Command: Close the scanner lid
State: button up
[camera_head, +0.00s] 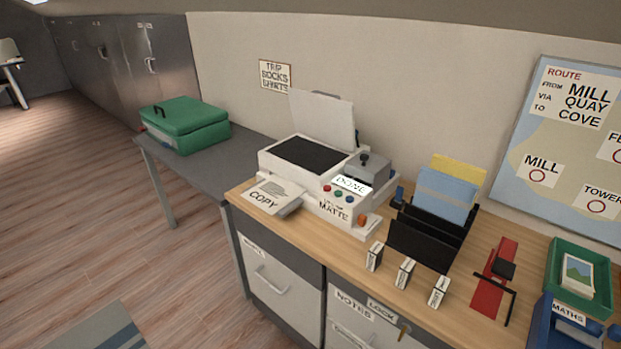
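The white scanner (298,173) stands on the wooden desk top, near its left end. Its lid (322,120) is open and stands up at the back, tilted slightly rearward. The dark scanning glass (308,154) is bare. The front panel has coloured buttons and a small display (351,184) that reads "DONE". A sheet marked "COPY" (268,195) lies on the tray at the scanner's front left. A grey box with a dark knob (367,167) sits at the scanner's right. My gripper is not in view.
A black file rack (422,243) with blue and yellow folders stands right of the scanner, with small labelled blocks before it. A red-based tool (493,280) and green tray (552,279) are farther right. A green case (186,125) sits on the grey table at left.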

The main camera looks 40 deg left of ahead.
aim_at(330, 120)
jog(key=u, duration=2.15)
jog(key=k, duration=1.25)
jog(key=z, duration=0.6)
jog(key=i, duration=1.5)
